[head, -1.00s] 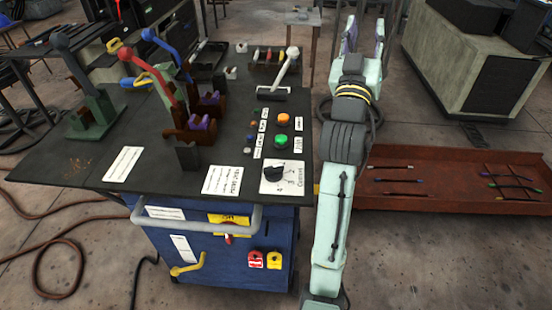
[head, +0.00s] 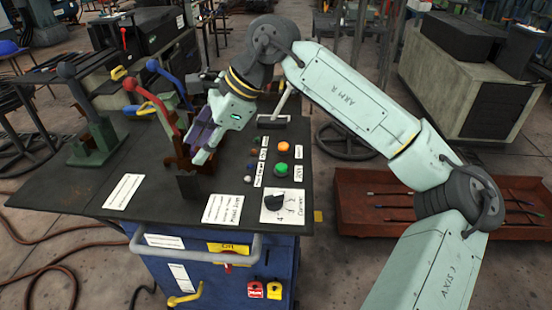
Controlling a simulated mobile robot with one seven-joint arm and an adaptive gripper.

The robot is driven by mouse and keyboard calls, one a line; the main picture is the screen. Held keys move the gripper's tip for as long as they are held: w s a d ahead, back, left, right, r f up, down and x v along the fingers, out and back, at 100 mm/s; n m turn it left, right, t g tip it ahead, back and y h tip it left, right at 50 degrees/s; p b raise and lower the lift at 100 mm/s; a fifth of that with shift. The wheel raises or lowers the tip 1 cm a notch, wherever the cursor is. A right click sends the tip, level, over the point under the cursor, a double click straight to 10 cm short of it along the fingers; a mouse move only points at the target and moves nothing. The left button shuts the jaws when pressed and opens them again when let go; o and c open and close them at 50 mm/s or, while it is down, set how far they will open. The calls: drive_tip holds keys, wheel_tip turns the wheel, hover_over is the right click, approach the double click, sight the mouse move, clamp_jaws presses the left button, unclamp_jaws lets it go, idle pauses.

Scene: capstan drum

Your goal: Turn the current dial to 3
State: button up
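The current dial (head: 274,202) is a black knob on a white plate labelled "Current", at the front right corner of the dark bench top. The numbers around it are small; a 4 shows at its lower left, and I cannot surely read its setting. My gripper (head: 200,150) is above the bench, left of and behind the dial, pointing down and to the left near the brown clamp parts. It is apart from the dial. Its fingers overlap in this view, so their opening cannot be judged.
Green (head: 281,169) and orange (head: 283,147) buttons sit just behind the dial. A grey lever (head: 283,100) rises at the back right. Red (head: 150,95) and blue (head: 165,75) levers stand left of my gripper. A rust-red tray (head: 360,205) lies on the floor at right.

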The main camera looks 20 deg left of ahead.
sight(276, 195)
drive_tip(key=w+d+f+t+h, duration=0.1)
drive_tip(key=w+d+f+h, duration=0.15)
drive_tip(key=d, duration=0.35)
drive_tip(key=w+d+f+t+h, duration=0.2)
drive_tip(key=w+d+h, duration=0.2)
drive_tip(key=d, duration=0.3)
drive_tip(key=f+p, duration=0.1)
drive_tip(key=f, duration=0.4)
drive_tip(key=f+p, duration=0.1)
drive_tip(key=f, duration=0.4)
drive_tip(key=shift+w+a+f, duration=0.1)
drive_tip(key=shift+a, duration=0.1)
drive_tip(key=shift+c, duration=0.3)
clamp_jaws()
